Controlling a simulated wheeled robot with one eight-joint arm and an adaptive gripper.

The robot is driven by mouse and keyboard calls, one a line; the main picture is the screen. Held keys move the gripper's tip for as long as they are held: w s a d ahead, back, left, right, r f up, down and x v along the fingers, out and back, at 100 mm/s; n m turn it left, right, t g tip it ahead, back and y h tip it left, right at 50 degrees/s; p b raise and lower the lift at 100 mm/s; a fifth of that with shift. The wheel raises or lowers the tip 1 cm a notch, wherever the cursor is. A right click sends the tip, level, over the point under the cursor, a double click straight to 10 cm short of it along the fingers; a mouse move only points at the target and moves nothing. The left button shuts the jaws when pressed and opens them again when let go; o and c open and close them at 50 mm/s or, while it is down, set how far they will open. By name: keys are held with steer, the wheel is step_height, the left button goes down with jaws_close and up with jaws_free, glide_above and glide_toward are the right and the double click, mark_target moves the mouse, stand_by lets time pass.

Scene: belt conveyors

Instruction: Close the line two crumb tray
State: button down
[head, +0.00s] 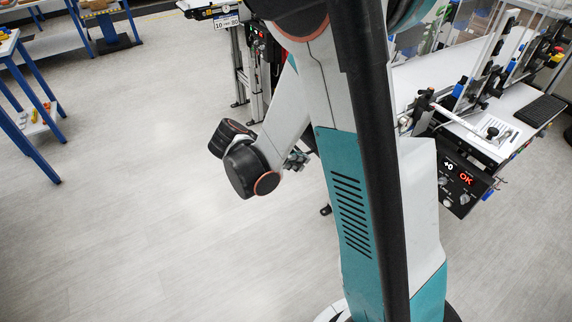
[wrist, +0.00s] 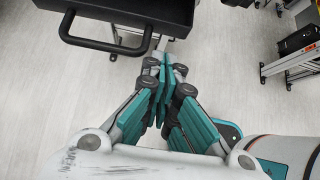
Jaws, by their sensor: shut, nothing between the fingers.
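A dark tray (wrist: 170,12) with a black bar handle (wrist: 105,46) shows at the top of the wrist view, cut off by the frame's edge. I take it to be the crumb tray; no line label on it is readable. My gripper (wrist: 163,62) has its teal-padded fingers together and empty. Its tips appear just below the right end of the handle in the picture; I cannot tell whether they touch. In the head view my gripper (head: 297,158) is small and partly hidden by my arm, and I cannot make out the tray there.
A conveyor stand with a "10 80" sign (head: 227,21) is at the top. Blue-framed benches (head: 35,120) stand at left. The grey floor (head: 130,200) between is clear. Metal legs (wrist: 290,62) show right in the wrist view.

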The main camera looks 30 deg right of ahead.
steer(key=shift+d+r, duration=0.1)
steer(key=shift+d, duration=1.3)
steer(key=shift+d+b, duration=0.4)
steer(key=shift+d, duration=2.05)
steer(key=shift+w+a, duration=0.1)
